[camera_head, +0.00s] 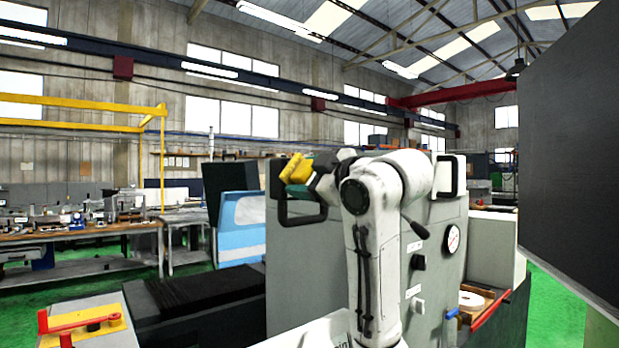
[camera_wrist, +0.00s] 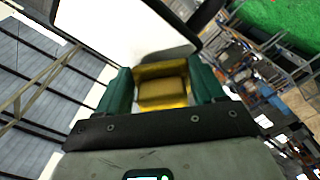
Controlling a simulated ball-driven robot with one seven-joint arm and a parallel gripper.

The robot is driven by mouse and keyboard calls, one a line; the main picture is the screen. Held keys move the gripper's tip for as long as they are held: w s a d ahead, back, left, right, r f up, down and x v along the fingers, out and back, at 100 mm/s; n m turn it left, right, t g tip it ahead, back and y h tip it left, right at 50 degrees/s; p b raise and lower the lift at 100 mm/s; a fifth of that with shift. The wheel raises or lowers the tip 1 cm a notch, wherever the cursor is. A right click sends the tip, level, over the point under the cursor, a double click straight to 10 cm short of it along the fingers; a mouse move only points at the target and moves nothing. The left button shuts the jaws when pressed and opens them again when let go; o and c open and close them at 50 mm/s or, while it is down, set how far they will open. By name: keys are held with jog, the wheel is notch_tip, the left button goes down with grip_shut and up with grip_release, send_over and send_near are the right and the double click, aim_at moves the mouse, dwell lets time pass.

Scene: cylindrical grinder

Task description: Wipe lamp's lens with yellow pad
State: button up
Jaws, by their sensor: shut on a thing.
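My gripper (camera_head: 303,181) is raised beside the upper left of the grey machine in the head view. Its two green fingers are shut on a yellow pad (camera_head: 294,167). In the wrist view the pad (camera_wrist: 163,92) sits between the fingers of my gripper (camera_wrist: 162,82). Past the pad, the wrist view shows a bright white, dark-edged panel (camera_wrist: 122,28); I cannot tell whether it is the lamp's lens. No gap or contact between pad and panel can be judged. I cannot make out the lamp for sure in the head view.
The grey grinder (camera_head: 300,262) stands close behind my arm, with a black handle (camera_head: 301,221) just below my gripper. A large dark panel (camera_head: 575,150) fills the right side. A red lever on a yellow plate (camera_head: 82,322) is at lower left. Workbenches (camera_head: 80,233) stand farther left.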

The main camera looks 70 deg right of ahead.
jog(key=shift+w+d, duration=0.2)
jog(key=shift+w, duration=0.15)
jog(key=shift+s+d, duration=0.1)
jog(key=s+d, duration=0.2)
jog(key=d, duration=0.1)
jog(key=shift+d+p, duration=0.15)
jog(key=shift+p, duration=0.25)
jog(key=shift+w+a, duration=0.6)
jog(key=shift+a, duration=0.2)
jog(key=shift+w+a, duration=0.55)
jog(key=shift+a, duration=0.2)
jog(key=shift+w+a, duration=0.15)
jog(key=shift+c, duration=0.3)
jog(key=shift+a, duration=0.1)
